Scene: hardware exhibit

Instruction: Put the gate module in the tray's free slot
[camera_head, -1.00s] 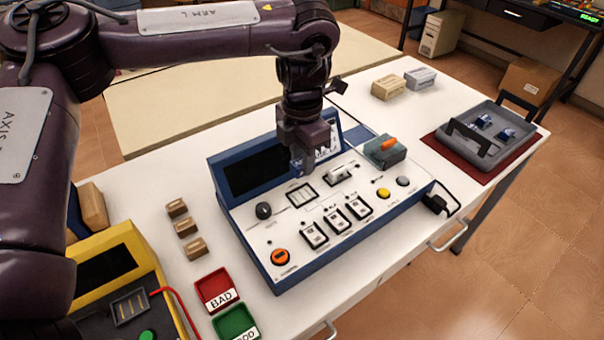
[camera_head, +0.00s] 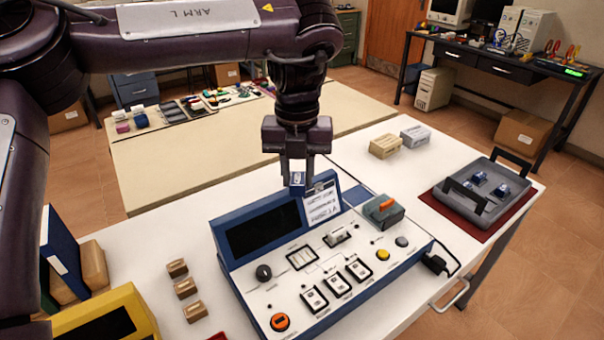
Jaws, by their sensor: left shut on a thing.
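My left gripper (camera_head: 297,166) points down above the back edge of the blue-and-white test panel (camera_head: 345,262). It is shut on a small blue gate module (camera_head: 297,184), which hangs between its fingertips in front of the panel's upright back. The grey tray (camera_head: 494,208) with black handles stands on a dark red mat (camera_head: 450,215) at the right end of the table. Small blue modules (camera_head: 479,178) sit in the tray. Its free slot cannot be made out clearly. My right gripper is not in view.
A grey-green box with an orange switch (camera_head: 384,211) stands by the panel's right back corner. Tan (camera_head: 385,146) and grey (camera_head: 415,136) boxes stand at the back. Small brown blocks (camera_head: 185,288) and a yellow device (camera_head: 100,318) are at left. White tabletop shows between panel and tray.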

